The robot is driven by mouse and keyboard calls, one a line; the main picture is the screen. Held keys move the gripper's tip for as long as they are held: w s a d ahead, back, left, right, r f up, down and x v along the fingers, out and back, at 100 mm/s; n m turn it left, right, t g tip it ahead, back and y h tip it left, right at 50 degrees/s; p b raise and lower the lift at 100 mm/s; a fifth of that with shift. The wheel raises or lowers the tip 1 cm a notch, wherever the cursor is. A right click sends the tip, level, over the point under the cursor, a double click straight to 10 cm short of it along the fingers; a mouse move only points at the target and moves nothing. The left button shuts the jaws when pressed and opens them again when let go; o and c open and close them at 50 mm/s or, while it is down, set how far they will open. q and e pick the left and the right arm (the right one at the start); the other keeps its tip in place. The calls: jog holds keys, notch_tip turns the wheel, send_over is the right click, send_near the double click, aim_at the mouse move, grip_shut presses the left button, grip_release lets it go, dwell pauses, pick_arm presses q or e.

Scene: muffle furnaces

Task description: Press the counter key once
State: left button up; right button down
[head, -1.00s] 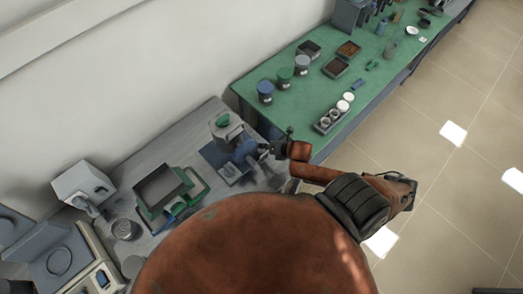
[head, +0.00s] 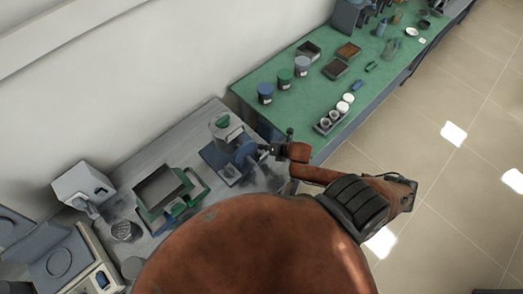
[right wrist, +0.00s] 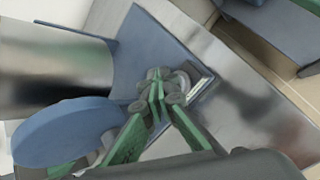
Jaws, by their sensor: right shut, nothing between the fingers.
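The device on the grey bench has a blue base plate (head: 213,158), a blue disc (head: 245,149) and a body with a green top (head: 223,121). In the right wrist view the base plate (right wrist: 150,40), the disc (right wrist: 62,132) and a shiny metal cylinder (right wrist: 55,68) show. My right gripper (head: 263,151) is at the device's right side, next to the disc. In the right wrist view its green fingers (right wrist: 156,88) are shut and empty, tips over the plate by a small pale-framed square part (right wrist: 207,84). I cannot tell which part is the counter key, or whether the tips touch anything. My left gripper is out of view.
My own arm hides the bench's front.

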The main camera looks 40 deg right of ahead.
aim_at(263, 151)
jog(key=shift+f, duration=0.15)
jog(key=shift+f, duration=0.3)
jog(key=shift+f+b, duration=0.3)
jog(key=shift+f, duration=0.15)
dwell(0.8)
dwell(0.4)
jog(key=shift+r+p, duration=0.9)
jog(key=shift+p, duration=0.1)
notch_tip(263, 151, up, 5)
jog(key=p, duration=0.5)
jog(key=shift+r, duration=0.1)
